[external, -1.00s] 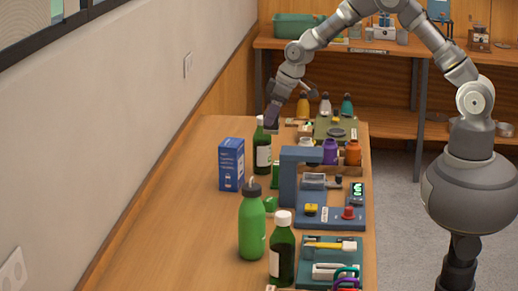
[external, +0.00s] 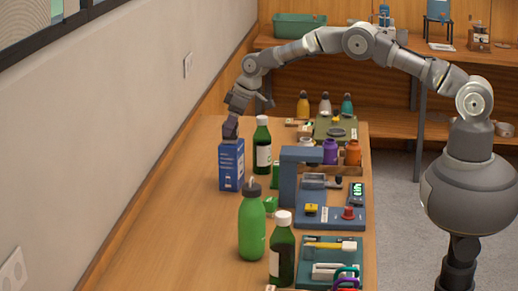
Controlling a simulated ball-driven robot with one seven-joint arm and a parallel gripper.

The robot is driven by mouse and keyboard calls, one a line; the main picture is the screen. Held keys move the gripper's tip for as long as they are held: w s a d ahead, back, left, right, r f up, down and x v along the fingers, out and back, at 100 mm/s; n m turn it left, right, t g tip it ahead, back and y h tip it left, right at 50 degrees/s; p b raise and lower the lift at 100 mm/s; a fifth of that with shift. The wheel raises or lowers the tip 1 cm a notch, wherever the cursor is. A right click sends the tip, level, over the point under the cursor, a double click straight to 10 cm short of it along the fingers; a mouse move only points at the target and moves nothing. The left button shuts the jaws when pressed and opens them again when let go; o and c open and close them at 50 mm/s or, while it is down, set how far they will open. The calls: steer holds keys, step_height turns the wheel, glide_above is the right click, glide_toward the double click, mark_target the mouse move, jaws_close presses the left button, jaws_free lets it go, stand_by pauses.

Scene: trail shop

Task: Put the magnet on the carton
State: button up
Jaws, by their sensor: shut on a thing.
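The carton (external: 231,168) is a blue upright box with white print, standing on the wooden table near the wall. My gripper (external: 230,132) points down right over the carton's top, with its fingertips at or just above it; I cannot tell if they touch. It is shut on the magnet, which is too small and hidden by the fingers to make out.
A green bottle (external: 251,222) and a white-capped bottle (external: 282,250) stand nearer. A blue device (external: 330,215) is at right. The table's left side is clear.

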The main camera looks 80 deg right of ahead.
steer(key=shift+f, duration=0.15)
steer(key=o, duration=1.1)
steer(key=shift+o, duration=0.2)
